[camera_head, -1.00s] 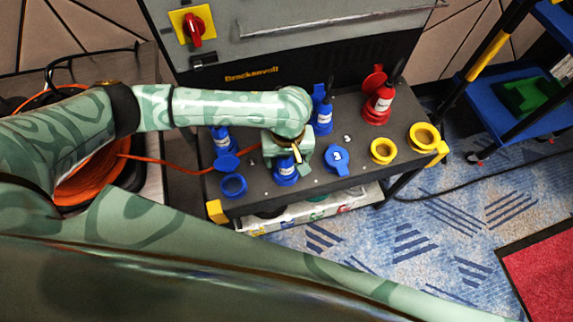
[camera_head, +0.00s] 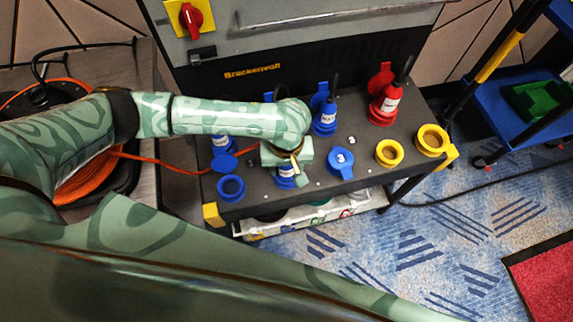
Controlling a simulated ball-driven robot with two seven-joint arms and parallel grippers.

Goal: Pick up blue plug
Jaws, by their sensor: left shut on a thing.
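My left gripper (camera_head: 286,165) is over the front part of the dark bench top, shut on a blue plug (camera_head: 288,180) with a white label. The gripper and forearm hide the plug's upper part. I cannot tell whether its base is clear of the bench. Another blue plug (camera_head: 325,118) stands upright behind and to the right, and one more (camera_head: 222,143) stands at the left, partly hidden by my forearm. My right gripper is not in view.
A blue ring holder (camera_head: 231,187), a blue cap marked 3 (camera_head: 341,162), two yellow rings (camera_head: 432,140) and a red plug (camera_head: 386,102) are on the bench (camera_head: 365,135). An orange cable reel (camera_head: 75,175) is at the left. A blue cart (camera_head: 510,115) stands at the right.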

